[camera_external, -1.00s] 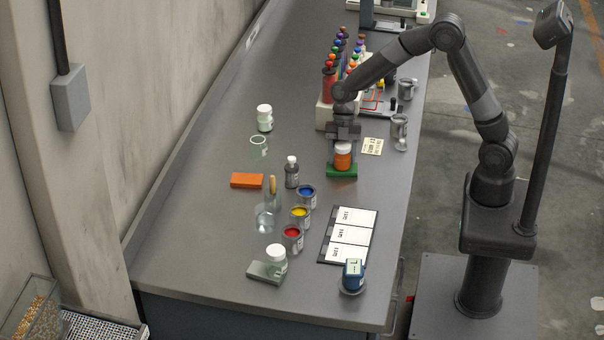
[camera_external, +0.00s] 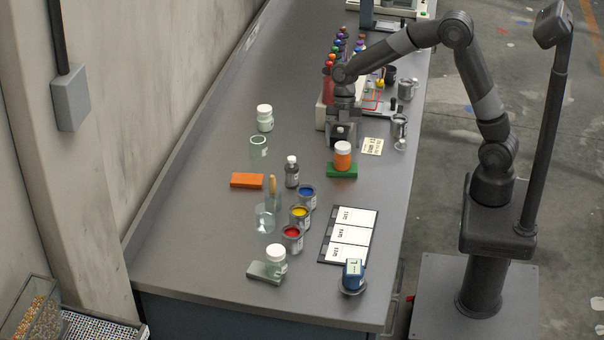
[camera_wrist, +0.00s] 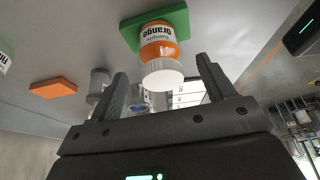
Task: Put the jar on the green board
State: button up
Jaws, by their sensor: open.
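The orange jar (camera_external: 343,157) with a white lid stands upright on the green board (camera_external: 335,171) in the outside view. In the wrist view the jar (camera_wrist: 158,45), labelled "orange", shows lid toward me, with the green board (camera_wrist: 180,22) at its base. My gripper (camera_external: 342,135) is open and empty, apart from the jar, just behind it in the outside view. In the wrist view its two fingers (camera_wrist: 162,90) are spread wide, with nothing held between them.
An orange board (camera_external: 247,180) lies to the left, with a grey bottle (camera_external: 292,173) between. Paint cans (camera_external: 300,216), glass beakers and white-lidded jars stand nearer the front. A rack of colored bottles (camera_external: 327,113) is close beside my gripper. A small card (camera_external: 372,146) lies to the right.

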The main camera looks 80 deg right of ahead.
jog(key=v, duration=0.6)
jog(key=s+a+r+m+t+h, duration=0.2)
jog(key=s+r+m+h, duration=0.1)
jog(key=s+r+m, duration=0.8)
jog(key=s+f+m+t+h, duration=0.1)
jog(key=s+m+t, duration=0.3)
jog(key=s+m, duration=0.4)
jog(key=s, duration=0.7)
jog(key=shift+s+d+m, duration=0.3)
jog(key=shift+m, duration=0.1)
